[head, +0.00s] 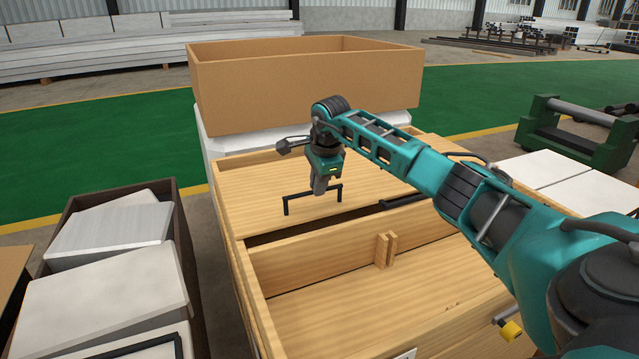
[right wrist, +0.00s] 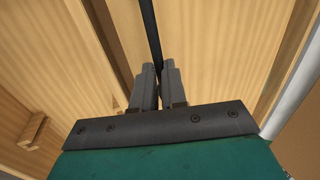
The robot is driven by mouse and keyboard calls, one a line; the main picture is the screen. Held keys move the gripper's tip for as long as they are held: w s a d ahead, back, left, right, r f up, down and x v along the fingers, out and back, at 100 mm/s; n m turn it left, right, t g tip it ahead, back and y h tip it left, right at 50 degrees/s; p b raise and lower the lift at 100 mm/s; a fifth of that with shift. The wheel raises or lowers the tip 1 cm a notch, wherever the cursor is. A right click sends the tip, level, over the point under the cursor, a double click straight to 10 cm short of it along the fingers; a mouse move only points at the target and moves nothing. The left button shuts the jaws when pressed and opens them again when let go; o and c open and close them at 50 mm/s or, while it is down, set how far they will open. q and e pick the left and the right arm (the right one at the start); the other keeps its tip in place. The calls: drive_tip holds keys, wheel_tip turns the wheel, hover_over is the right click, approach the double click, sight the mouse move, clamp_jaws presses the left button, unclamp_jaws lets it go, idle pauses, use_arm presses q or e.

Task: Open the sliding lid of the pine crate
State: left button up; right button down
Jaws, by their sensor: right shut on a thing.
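The pine crate (head: 257,300) stands in the middle of the head view, its near part uncovered. Its flat pine lid (head: 250,195) covers the far part, with a dark gap along the lid's near edge. A black bar handle (head: 300,194) stands on the lid. My right gripper (head: 320,188) points down and is shut on the handle's bar. In the right wrist view the black bar (right wrist: 150,32) runs between the fingertips (right wrist: 159,75), and the lid's pine surface lies beneath. The fingers hide part of the handle. My left gripper is not in view.
Inside the crate are a cross divider (head: 330,255) and a small slotted block (head: 385,250). A large open cardboard box (head: 300,95) stands behind. A dark bin of white panels (head: 180,230) stands left. White panels (head: 545,168) lie right, near a green roller stand (head: 575,135).

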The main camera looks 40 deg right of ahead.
drive_tip(key=c, duration=1.2)
unclamp_jaws()
drive_tip(key=shift+o, duration=0.2)
drive_tip(key=shift+s+r, duration=0.15)
drive_tip(key=shift+r, duration=0.4)
drive_tip(key=p+v, duration=0.3)
drive_tip(key=v, duration=0.9)
drive_tip(key=shift+s+a+f, duration=0.1)
drive_tip(key=shift+f, duration=0.05)
